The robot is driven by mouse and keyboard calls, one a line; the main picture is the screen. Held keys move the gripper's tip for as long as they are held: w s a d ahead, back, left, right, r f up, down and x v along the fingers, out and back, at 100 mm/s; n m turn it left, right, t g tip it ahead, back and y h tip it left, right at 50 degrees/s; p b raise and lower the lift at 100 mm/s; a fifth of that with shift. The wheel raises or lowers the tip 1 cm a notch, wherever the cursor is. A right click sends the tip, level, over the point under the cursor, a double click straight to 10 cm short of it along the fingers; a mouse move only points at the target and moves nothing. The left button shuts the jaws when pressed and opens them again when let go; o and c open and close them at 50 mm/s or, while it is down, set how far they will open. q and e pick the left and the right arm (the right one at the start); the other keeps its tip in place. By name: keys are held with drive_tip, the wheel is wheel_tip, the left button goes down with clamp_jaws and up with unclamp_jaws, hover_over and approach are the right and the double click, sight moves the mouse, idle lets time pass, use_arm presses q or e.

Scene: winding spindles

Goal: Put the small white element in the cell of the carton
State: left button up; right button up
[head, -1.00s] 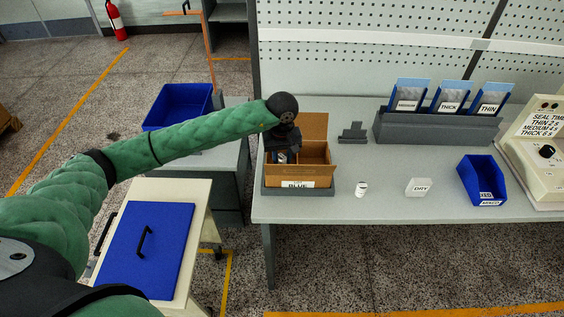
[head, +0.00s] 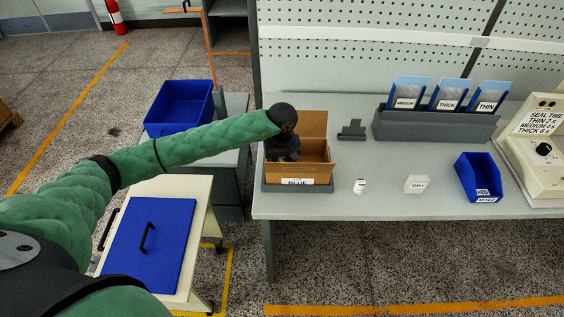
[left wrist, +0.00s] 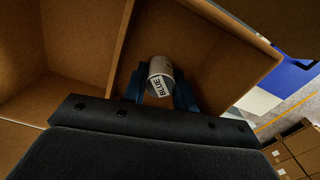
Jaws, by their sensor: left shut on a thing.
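The carton (head: 312,170) is brown cardboard with its back flap up and a BLUE label on its front. Dividers split it into cells, which show in the left wrist view. My left gripper (head: 284,156) reaches down into its left cell, and its fingers are hidden there in the head view. In the left wrist view the gripper (left wrist: 160,92) is shut on a small white element (left wrist: 161,68), a cylinder labelled BLUE, between the cell walls. Whether the element touches the floor of the cell cannot be told. My right gripper is not in view.
The carton stands in a grey tray (head: 268,187) at the table's left end. A small white cylinder with dark bands (head: 360,186), a DRY block (head: 416,184) and a blue bin (head: 480,178) stand to the right. A dark grey stand (head: 352,131) is behind. The table between them is clear.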

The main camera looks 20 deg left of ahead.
use_arm(q)
drive_tip(key=shift+f, duration=0.1)
drive_tip(key=o, duration=1)
drive_tip(key=shift+c, duration=0.2)
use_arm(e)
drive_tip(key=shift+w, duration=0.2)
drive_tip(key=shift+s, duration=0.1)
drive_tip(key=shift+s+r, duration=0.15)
